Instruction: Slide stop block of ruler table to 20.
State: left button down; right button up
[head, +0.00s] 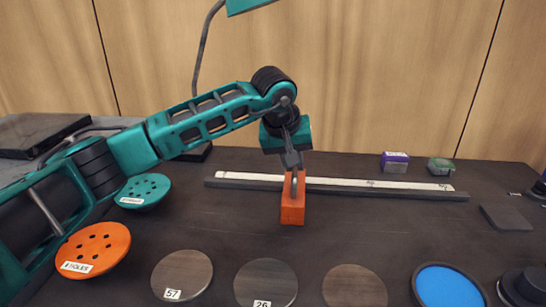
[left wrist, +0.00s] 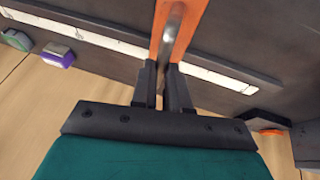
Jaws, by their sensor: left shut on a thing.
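The ruler table is a long dark rail with a white scale strip (head: 386,184) lying across the back half of the table in the head view. Its strip also shows in the left wrist view (left wrist: 95,44). The orange stop block (head: 292,209) sits at the rail, left of its middle, with a metal handle (left wrist: 172,35) on it. My left gripper (head: 293,172) is above the block, pointing down, and is shut on the handle. Its fingers (left wrist: 163,90) close around the handle in the left wrist view. The scale numbers are too small to read. My right gripper is not in view.
Wooden discs (head: 182,275), one labelled 57, and a blue disc (head: 448,288) line the front. An orange disc with holes (head: 94,249) and a teal one (head: 144,190) are at left. A purple box (head: 395,162) and green box (head: 440,167) stand behind the rail's right end.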

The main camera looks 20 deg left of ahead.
pick_arm(q)
jog(key=shift+w+d, duration=0.1)
jog(key=shift+d, duration=0.1)
jog(key=c, duration=1.1)
grip_release()
jog(key=v, duration=1.3)
jog(key=shift+p, duration=0.3)
jog(key=shift+f, duration=0.1)
